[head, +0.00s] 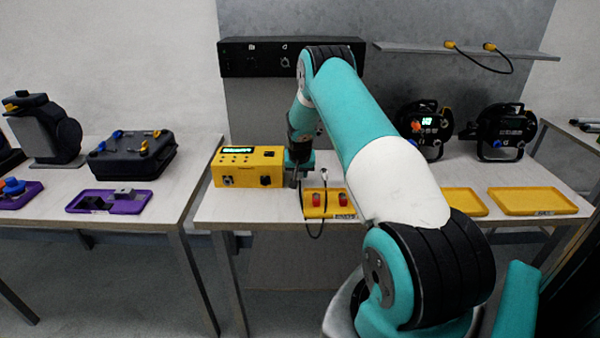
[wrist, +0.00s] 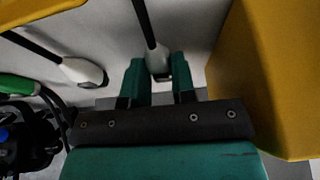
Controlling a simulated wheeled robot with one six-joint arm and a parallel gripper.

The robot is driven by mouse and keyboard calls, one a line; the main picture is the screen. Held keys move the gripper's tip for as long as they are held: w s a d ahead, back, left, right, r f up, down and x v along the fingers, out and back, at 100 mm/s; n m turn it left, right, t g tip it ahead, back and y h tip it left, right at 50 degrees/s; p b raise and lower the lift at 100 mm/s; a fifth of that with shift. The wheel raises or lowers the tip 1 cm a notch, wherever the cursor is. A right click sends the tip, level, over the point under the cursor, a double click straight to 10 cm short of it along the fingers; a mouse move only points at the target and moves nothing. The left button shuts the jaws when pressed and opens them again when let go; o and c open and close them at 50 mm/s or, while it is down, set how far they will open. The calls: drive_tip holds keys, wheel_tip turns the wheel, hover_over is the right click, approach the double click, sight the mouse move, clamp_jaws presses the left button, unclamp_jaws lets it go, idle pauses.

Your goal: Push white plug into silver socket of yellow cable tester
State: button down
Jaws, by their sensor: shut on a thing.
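The yellow cable tester (head: 238,168) stands at the left end of the middle table, its lit green display on top. Its silver socket (head: 227,181) is on the left of its front face, with a black socket (head: 266,181) on the right. My gripper (head: 293,180) is just right of the tester. In the wrist view my gripper (wrist: 160,82) is shut on a white plug (wrist: 157,60) with a black cable. The tester's yellow side (wrist: 265,75) fills the right of that view. The silver socket is out of the wrist view.
Another white cable end (wrist: 82,70) is left of the held plug in the wrist view. A yellow tray (head: 328,213) with red parts (head: 343,199) lies right of my gripper, and a black cable (head: 312,234) loops over the table's front edge.

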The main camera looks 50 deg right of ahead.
sight(300, 173)
drive_tip(key=shift+r+p, duration=1.2)
drive_tip(key=shift+r, duration=1.2)
drive_tip(key=shift+s+a, duration=0.1)
drive_tip(key=shift+s+a+p, duration=0.5)
drive_tip(key=shift+s+a, duration=1.05)
drive_tip(key=shift+a, duration=0.25)
drive_tip(key=shift+s+a+p, duration=0.5)
drive_tip(key=shift+s+a, duration=1.05)
drive_tip(key=shift+a, duration=0.6)
drive_tip(key=w+a+f+b, duration=0.15)
drive_tip(key=w+a, duration=0.25)
drive_tip(key=a, duration=0.8)
drive_tip(key=w+a+f+b, duration=0.15)
drive_tip(key=w+a, duration=0.35)
drive_tip(key=a, duration=0.7)
drive_tip(key=w+d+b, duration=0.1)
drive_tip(key=w+d, duration=0.1)
drive_tip(key=w+d+b, duration=0.1)
drive_tip(key=w+d, duration=0.1)
drive_tip(key=w+d+r+b, duration=0.1)
drive_tip(key=d, duration=0.1)
drive_tip(key=shift+w+d, duration=0.3)
drive_tip(key=shift+w, duration=0.1)
drive_tip(key=shift+w+d, duration=0.5)
drive_tip(key=shift+d, duration=0.05)
